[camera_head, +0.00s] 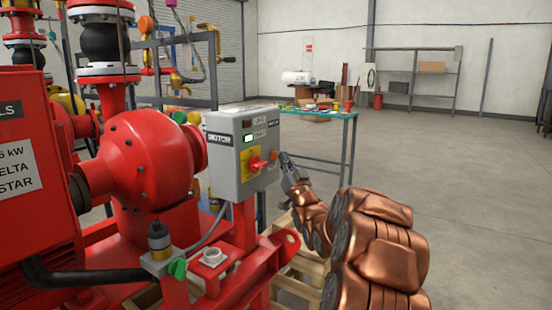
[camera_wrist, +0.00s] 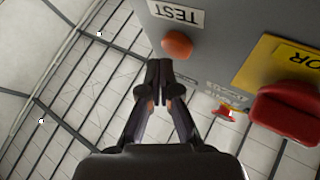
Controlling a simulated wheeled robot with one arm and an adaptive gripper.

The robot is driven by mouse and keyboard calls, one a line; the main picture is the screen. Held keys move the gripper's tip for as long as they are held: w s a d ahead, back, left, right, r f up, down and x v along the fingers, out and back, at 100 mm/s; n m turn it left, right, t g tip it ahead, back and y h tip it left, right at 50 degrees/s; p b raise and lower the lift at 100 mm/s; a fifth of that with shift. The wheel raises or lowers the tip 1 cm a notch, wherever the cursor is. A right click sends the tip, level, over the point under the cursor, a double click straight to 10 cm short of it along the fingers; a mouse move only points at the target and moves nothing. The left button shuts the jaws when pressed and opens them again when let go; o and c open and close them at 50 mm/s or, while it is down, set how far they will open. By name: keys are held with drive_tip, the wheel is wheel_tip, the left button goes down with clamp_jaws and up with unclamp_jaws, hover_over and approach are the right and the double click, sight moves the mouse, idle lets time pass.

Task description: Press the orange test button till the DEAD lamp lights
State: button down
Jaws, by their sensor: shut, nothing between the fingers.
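The grey motor control box (camera_head: 224,163) stands on the red skid. The orange test button (camera_wrist: 177,45) is on its face under a TEST label (camera_wrist: 177,14), and it also shows at the box's right side in the head view (camera_head: 274,155). My gripper (camera_wrist: 158,66) is shut and empty. Its fingertips are at the button's lower left edge in the wrist view; I cannot tell whether they touch it. In the head view my gripper (camera_head: 285,158) is just right of the box. The lower lamp (camera_head: 248,138), beside a label that seems to read DEAD, glows pale white-green. The upper lamp (camera_head: 247,124) looks dark.
A red rotary handle (camera_head: 258,162) on a yellow plate sits left of the button. Red pump casing (camera_head: 150,160) and pipework fill the left. A table with small items (camera_head: 318,113) stands behind. The floor to the right is open.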

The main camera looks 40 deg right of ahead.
drive_tip(key=shift+s, duration=0.25)
drive_tip(key=s, duration=0.1)
drive_tip(key=s+d, duration=0.1)
drive_tip(key=s, duration=0.1)
drive_tip(key=s+b, duration=0.1)
drive_tip(key=shift+s+d, duration=0.25)
drive_tip(key=shift+s, duration=0.1)
idle(1.1)
